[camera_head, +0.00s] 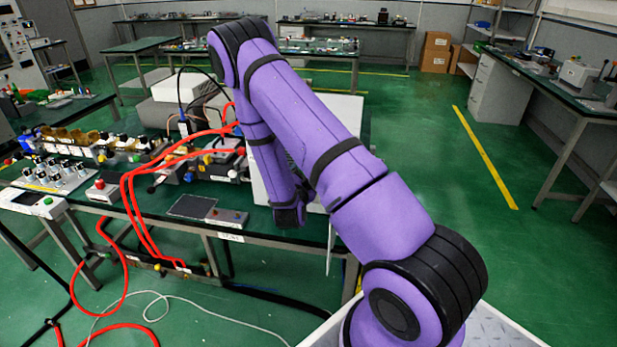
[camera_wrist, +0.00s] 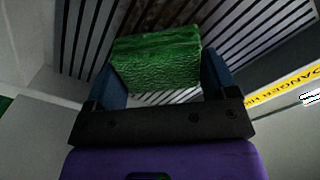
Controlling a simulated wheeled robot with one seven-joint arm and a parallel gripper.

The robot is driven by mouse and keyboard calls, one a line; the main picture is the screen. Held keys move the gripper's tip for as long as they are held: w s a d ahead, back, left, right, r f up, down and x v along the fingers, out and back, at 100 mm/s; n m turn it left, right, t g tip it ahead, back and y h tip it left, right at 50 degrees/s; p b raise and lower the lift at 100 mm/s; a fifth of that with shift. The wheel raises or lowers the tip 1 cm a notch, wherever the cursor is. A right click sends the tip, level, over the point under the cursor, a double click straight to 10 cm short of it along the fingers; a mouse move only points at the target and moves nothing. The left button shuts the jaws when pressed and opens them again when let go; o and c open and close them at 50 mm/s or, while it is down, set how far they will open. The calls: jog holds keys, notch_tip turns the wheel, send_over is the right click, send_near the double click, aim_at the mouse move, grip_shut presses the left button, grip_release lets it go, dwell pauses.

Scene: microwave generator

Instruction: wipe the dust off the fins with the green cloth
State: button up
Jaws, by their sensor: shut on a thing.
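The green cloth (camera_wrist: 158,62) is a thick folded pad in the wrist view. My gripper (camera_wrist: 160,75) is shut on it, with a blue finger on each side. The fins (camera_wrist: 240,38) are dark and light parallel strips behind and around the cloth. I cannot tell whether the cloth touches them. A darker, speckled patch, perhaps dust, shows on the fins above the cloth. In the head view my purple arm reaches down over the bench, and it hides the fins and the cloth there.
A yellow danger label (camera_wrist: 285,90) runs along an edge at the right in the wrist view. Red cables (camera_head: 130,200) loop over the front of the green bench (camera_head: 262,228), with instruments at its left. The floor at the right is clear.

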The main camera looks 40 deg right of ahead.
jog(key=shift+w+a, duration=2.15)
jog(key=shift+w, duration=0.7)
jog(key=shift+s+d+r, duration=0.3)
jog(key=shift+s+d, duration=0.25)
jog(key=shift+s, duration=0.1)
jog(key=shift+s+d+r, duration=0.35)
jog(key=shift+s+d, duration=0.15)
jog(key=shift+s, duration=0.1)
jog(key=shift+s+d+r, duration=0.3)
jog(key=shift+s+d, duration=0.25)
jog(key=shift+s, duration=0.1)
jog(key=s+d, duration=0.4)
jog(key=s, duration=0.2)
jog(key=shift+v, duration=2.95)
jog(key=shift+a, duration=0.1)
